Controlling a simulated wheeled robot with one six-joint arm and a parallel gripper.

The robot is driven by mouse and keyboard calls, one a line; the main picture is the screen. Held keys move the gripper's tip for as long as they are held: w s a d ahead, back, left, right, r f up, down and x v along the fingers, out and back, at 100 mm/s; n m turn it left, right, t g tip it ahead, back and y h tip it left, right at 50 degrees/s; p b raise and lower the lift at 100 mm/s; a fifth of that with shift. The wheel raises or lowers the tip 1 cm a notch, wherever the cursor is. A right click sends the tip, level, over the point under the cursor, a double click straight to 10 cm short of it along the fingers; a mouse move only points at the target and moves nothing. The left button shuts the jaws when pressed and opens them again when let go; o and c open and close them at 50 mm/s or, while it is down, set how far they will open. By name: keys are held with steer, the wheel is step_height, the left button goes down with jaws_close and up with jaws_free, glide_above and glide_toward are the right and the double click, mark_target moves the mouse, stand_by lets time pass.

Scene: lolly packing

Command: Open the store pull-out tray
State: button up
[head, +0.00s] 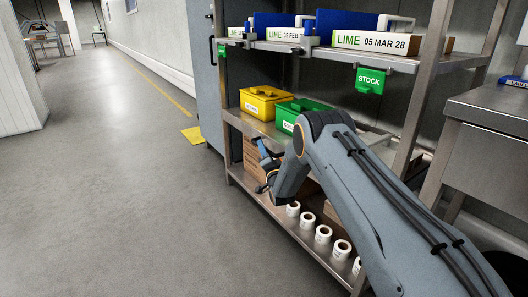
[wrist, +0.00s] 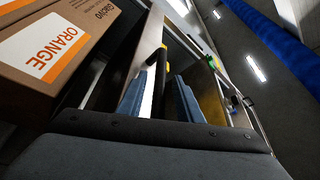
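My gripper (head: 262,165) is in front of the metal shelf rack (head: 234,117), at about the height between its middle and lowest shelves. In the wrist view my gripper (wrist: 160,98) has two blue fingers standing apart, so it is open. A dark bar with a yellow tip (wrist: 158,58) shows between them; I cannot tell whether a finger touches it. No part is plainly marked as the store pull-out tray, and my arm hides much of the lower rack. A green STOCK sign (head: 370,80) hangs from the upper shelf.
Upper-shelf boxes carry LIME labels (head: 362,40). A yellow bin (head: 262,103) and green bin (head: 294,116) stand on the middle shelf, white rolls (head: 323,234) on the lowest. An ORANGE carton (wrist: 50,48) is close in the wrist view. The floor (head: 120,190) left is clear.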

steer(key=shift+w, duration=0.3)
jaws_close()
